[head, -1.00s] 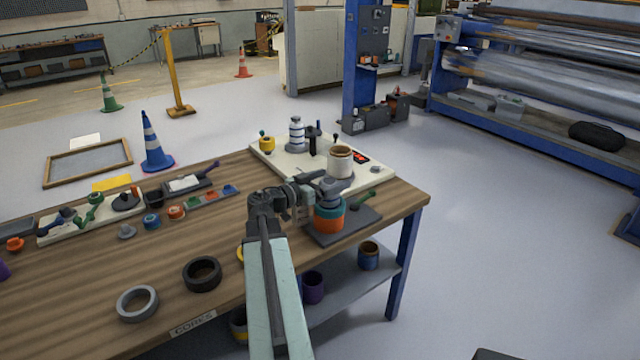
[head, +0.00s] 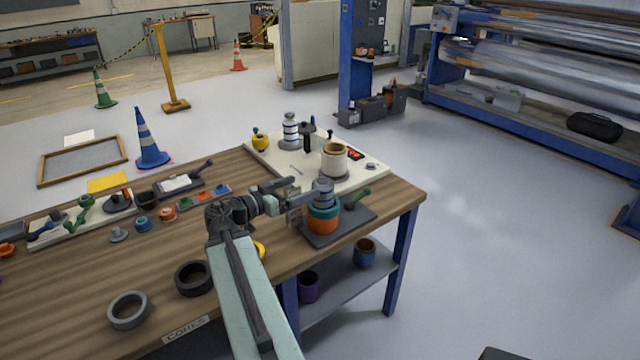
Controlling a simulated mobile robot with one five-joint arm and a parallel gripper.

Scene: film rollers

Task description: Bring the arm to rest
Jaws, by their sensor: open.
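My gripper (head: 293,200) is open at the end of my arm, over the right part of the wooden workbench (head: 70,290). It is just left of a stack of an orange and teal roll with a grey top (head: 323,213), which stands on a dark base plate (head: 350,225) with a green handle. The small picture does not show whether the fingers touch the stack. Nothing shows between the fingers.
Behind the gripper, a cream board (head: 377,177) carries a white and brown roll (head: 334,160) and a striped bottle (head: 291,131). A grey ring (head: 112,318) and a black ring (head: 180,285) lie left of my arm.

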